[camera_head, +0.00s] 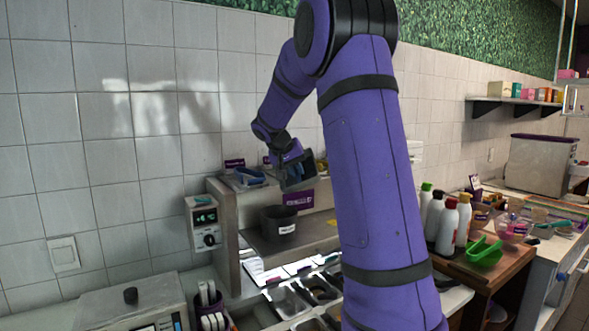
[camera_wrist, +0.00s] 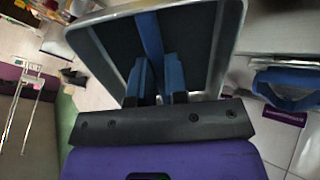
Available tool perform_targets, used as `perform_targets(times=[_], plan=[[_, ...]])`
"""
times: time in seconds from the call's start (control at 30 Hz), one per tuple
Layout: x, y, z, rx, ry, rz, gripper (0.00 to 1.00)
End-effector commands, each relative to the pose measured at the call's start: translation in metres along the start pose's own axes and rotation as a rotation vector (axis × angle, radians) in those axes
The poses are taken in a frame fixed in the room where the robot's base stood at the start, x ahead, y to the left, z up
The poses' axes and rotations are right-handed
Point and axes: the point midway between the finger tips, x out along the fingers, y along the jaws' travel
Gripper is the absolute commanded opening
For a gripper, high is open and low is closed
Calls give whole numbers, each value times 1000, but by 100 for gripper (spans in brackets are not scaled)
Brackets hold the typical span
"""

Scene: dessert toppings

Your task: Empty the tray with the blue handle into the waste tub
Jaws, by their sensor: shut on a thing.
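My gripper (camera_wrist: 156,82) is shut on the blue handle (camera_wrist: 150,38) of a grey tray (camera_wrist: 205,42), which fills the top of the wrist view. In the head view the tray (camera_head: 300,184) hangs steeply tilted from my gripper (camera_head: 285,158), above and slightly right of a dark round tub (camera_head: 270,226). The tub has a white label and stands on the counter ledge; the label is too small to read. The tray is apart from the tub. Nothing is seen falling from the tray, and I cannot tell whether anything is inside it.
A grey tray with a blue part (camera_head: 247,177) sits on the raised shelf left of my gripper. A purple sign (camera_head: 298,199) stands behind the tub. Metal topping pans (camera_head: 287,301) lie below.

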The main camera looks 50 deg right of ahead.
Motion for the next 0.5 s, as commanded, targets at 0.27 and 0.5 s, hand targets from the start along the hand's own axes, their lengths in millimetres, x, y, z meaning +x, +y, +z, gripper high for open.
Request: perform_targets(times=[0.27, 0.5], plan=[[9, 1, -1, 2, -81, -71, 0], [16, 1, -1, 2, -150, -132, 0]])
